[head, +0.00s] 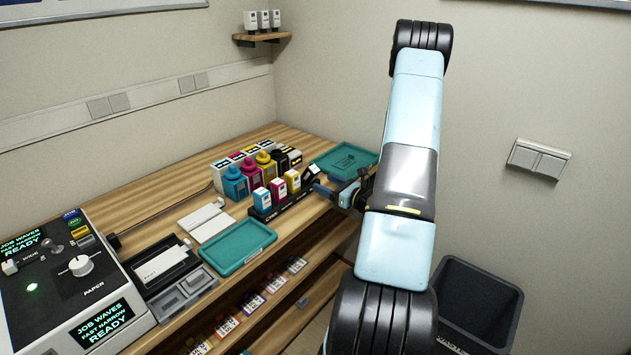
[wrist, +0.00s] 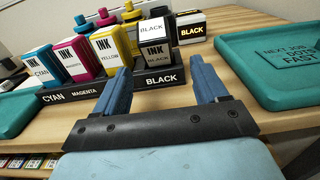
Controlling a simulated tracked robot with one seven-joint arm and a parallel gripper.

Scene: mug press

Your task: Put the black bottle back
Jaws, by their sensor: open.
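The black bottle (head: 282,162) stands on the table at the right end of the row of ink bottles. The black cartridge (wrist: 155,56) sits at the BLACK end of the dark cartridge rack (wrist: 160,80). My gripper (head: 320,187) is low over the table at the rack's right end. In the wrist view its two blue fingers (wrist: 160,68) are apart, with the cartridge beyond the gap. Nothing is seen held.
Yellow (head: 266,165), magenta (head: 250,173) and cyan (head: 235,185) bottles stand left of the black one, with boxes behind. A teal tray (head: 345,160) lies to the right, another (head: 238,247) at the front. A dark bin (head: 478,300) stands beside the table.

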